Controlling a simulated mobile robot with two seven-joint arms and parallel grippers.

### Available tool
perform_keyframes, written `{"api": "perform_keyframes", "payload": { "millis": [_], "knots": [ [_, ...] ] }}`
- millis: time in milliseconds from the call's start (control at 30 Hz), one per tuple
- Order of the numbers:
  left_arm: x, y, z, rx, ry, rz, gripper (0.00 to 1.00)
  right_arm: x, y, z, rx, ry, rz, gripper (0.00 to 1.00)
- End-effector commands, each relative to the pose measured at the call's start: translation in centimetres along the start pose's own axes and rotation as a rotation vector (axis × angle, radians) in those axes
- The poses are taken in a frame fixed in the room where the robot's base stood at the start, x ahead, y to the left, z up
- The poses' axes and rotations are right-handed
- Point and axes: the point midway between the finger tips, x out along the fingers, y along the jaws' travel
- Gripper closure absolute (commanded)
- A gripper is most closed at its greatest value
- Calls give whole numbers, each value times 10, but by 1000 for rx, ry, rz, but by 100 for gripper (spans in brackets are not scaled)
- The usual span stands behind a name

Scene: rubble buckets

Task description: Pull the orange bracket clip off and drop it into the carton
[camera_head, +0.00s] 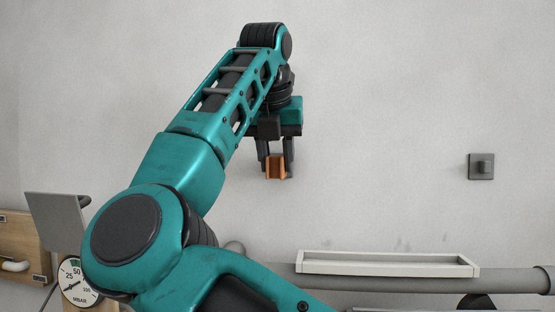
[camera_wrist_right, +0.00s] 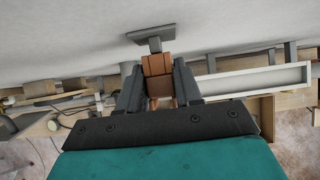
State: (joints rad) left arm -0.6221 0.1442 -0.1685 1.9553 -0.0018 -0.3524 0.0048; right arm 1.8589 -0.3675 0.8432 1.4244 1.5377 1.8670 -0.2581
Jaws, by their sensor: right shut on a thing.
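The orange bracket clip (camera_head: 275,168) is held up in front of the pale wall, between the fingers of my right gripper (camera_head: 275,175). In the right wrist view the clip (camera_wrist_right: 157,66) shows as an orange-brown block with the dark fingers of my right gripper (camera_wrist_right: 158,82) closed on both its sides. Nothing visible supports the clip from below. My left gripper is not in view. I cannot pick out a carton for certain in either view.
A grey square plate with a knob (camera_head: 482,166) is on the wall at right. A shallow white tray (camera_head: 388,257) sits along a grey pipe (camera_head: 510,280) low on the wall. At lower left are a round gauge (camera_head: 76,282) and a wooden box (camera_head: 20,246). The wall between is bare.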

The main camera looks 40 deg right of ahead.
Motion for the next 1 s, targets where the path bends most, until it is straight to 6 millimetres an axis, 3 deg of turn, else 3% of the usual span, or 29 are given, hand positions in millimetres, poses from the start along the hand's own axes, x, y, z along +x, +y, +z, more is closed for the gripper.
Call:
{"api": "perform_keyframes", "payload": {
  "millis": [767, 1000],
  "knots": [
    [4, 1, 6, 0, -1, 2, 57, -7, 0, -11, 1, -2, 1, 100],
    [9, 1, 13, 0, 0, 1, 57, -12, 0, -22, 1, -3, 1, 100]
  ]
}}
